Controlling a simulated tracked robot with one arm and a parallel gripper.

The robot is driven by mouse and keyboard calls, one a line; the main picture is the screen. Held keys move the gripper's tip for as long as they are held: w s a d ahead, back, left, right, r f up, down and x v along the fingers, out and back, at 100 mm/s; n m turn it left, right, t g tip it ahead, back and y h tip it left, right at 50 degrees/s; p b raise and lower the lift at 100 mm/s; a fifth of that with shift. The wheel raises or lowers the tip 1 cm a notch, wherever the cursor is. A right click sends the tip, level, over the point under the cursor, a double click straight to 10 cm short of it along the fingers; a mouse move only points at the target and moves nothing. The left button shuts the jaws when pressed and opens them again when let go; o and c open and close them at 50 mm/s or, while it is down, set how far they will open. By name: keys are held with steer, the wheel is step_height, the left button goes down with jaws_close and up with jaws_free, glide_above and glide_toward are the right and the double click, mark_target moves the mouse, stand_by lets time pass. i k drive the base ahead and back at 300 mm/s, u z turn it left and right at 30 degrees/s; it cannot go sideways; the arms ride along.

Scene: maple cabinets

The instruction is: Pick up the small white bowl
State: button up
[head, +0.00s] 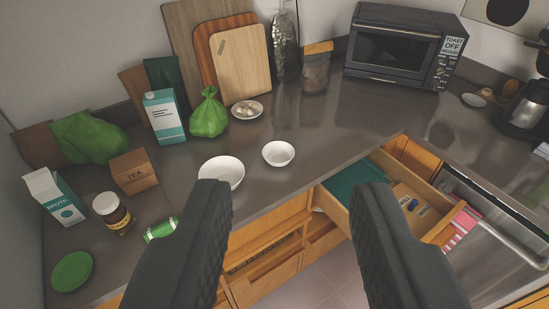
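A small white bowl (278,153) stands upright on the dark grey counter, near its front edge. A larger white bowl (221,172) stands just to its left and nearer to me. Both look empty. My gripper (290,190) is open, its two dark fingers wide apart with nothing between them. In the picture the small bowl shows beyond the gap between the fingertips, not between them. The left fingertip overlaps the near edge of the larger bowl in the view; I cannot tell that they touch.
A green bag (208,114), a saucer (247,109), a tea box (134,172), a jar (112,213) and cartons crowd the counter's left. Cutting boards and a toaster oven (398,47) stand at the back. An open drawer (443,228) juts out below right. The counter right of the small bowl is clear.

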mark_target(277, 153)
steer(key=u, duration=0.05)
steer(key=i, duration=1)
steer(key=z, duration=0.05)
